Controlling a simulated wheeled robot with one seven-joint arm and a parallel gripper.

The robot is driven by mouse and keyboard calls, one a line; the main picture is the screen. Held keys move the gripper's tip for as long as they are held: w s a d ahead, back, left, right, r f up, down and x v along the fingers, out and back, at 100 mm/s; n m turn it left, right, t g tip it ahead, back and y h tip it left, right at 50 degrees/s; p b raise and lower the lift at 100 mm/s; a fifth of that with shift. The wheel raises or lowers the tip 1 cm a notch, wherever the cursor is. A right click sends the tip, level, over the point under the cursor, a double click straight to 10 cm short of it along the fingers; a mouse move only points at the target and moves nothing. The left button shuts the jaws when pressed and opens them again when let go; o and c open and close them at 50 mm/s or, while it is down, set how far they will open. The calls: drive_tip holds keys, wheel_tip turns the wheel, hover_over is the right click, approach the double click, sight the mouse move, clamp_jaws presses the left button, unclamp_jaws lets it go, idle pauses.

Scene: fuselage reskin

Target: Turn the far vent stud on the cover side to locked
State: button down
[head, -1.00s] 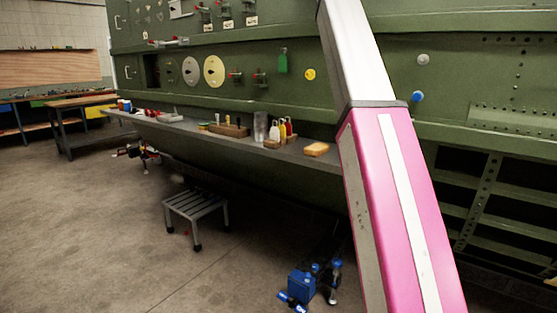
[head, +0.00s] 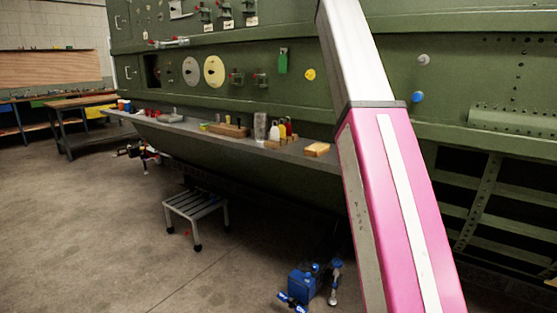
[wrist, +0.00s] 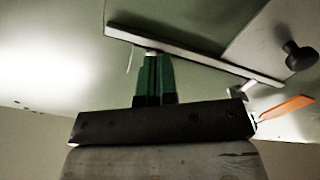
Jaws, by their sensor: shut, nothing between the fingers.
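My gripper (wrist: 153,56) shows in the wrist view with its green fingers together and empty. Their tips are close to a pale metal strip (wrist: 195,56) on the green panel; I cannot tell whether they touch it. A dark knob (wrist: 299,56) stands on a grey plate to the right, apart from the fingers. An orange tab (wrist: 287,107) lies below it. I cannot tell which of these, if any, is the far vent stud. In the head view, a pale disc (head: 190,71) and a cream disc (head: 213,71) with dark centres sit on the fuselage side. My gripper is outside that view.
A grey ledge (head: 180,123) with bottles and a sponge-like block (head: 317,149) runs along the green fuselage (head: 300,45). A step stool (head: 196,204) and a blue device (head: 305,284) stand on the floor. Open floor lies at the left. My arm hides part of the fuselage.

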drive_tip(key=shift+v, duration=2.6)
drive_tip(key=shift+d, duration=0.1)
drive_tip(key=shift+s, duration=0.1)
drive_tip(key=d+x, duration=0.1)
drive_tip(key=x, duration=0.5)
drive_tip(key=shift+s+r, duration=0.25)
drive_tip(key=shift+s, duration=0.1)
drive_tip(key=shift+d, duration=0.1)
drive_tip(key=shift+w+a+r, duration=0.25)
drive_tip(key=shift+a+r, duration=0.1)
drive_tip(key=shift+r, duration=0.15)
drive_tip(key=shift+w+a+f, duration=0.2)
drive_tip(key=shift+w+a, duration=0.15)
drive_tip(key=shift+a, duration=0.1)
